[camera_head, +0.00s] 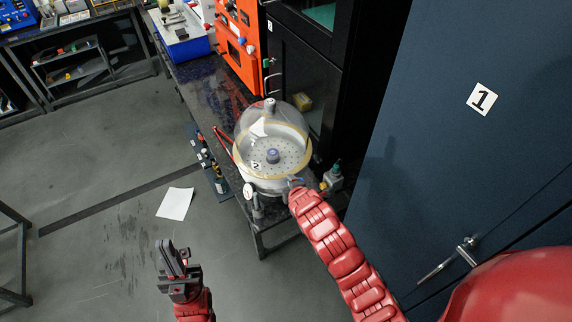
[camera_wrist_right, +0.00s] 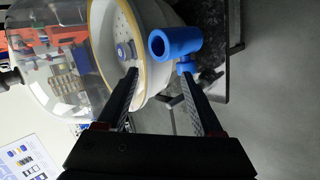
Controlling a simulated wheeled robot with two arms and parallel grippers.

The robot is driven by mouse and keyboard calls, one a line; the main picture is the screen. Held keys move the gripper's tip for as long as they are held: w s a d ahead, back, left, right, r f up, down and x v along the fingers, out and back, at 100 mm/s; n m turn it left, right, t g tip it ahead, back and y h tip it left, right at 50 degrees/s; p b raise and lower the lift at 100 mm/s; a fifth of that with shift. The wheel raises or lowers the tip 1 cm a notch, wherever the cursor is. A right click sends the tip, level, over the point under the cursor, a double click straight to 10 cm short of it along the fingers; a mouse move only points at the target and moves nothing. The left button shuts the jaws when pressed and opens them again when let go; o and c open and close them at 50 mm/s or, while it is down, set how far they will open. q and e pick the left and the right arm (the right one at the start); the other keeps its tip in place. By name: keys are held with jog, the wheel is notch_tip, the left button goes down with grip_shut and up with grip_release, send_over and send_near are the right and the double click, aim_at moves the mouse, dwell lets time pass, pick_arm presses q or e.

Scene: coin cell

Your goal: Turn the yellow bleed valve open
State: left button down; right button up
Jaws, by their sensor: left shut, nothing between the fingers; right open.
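No yellow bleed valve can be clearly made out; a small yellow spot (camera_head: 323,187) shows beside the vacuum chamber in the head view. The clear-domed chamber (camera_head: 272,150) stands on the dark bench, with a pale yellow ring around its rim. My right gripper (camera_wrist_right: 158,75) is open beside the chamber wall. A blue tee-shaped fitting (camera_wrist_right: 175,42) is just beyond its fingertips, close to the right finger; I cannot tell whether they touch. In the head view the right gripper is mostly hidden at the chamber's front right. My left gripper (camera_head: 176,262) is shut and empty over the floor.
A gauge (camera_head: 249,190) sits at the chamber's front left. A grey device with a teal top (camera_head: 333,177) is right of it. A dark blue cabinet (camera_head: 450,150) stands close on the right. A white paper (camera_head: 175,203) lies on the open floor at left.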

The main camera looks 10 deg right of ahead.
jog(key=r+m+t, duration=0.1)
jog(key=w+a+r+m+t+y, duration=0.1)
jog(key=r+t, duration=0.1)
jog(key=w+r+m+t+y, duration=0.1)
jog(key=r, duration=0.1)
jog(key=shift+w+a+r+t, duration=0.15)
jog(key=shift+a+r+t, duration=0.05)
jog(key=shift+t, duration=0.1)
jog(key=shift+s+r+m+t+y, duration=0.1)
jog(key=shift+r+m+t+y, duration=0.15)
jog(key=shift+r+m+t, duration=0.6)
jog(key=shift+s+r+m+t+y, duration=0.2)
jog(key=shift+r+t, duration=0.25)
jog(key=shift+r, duration=0.8)
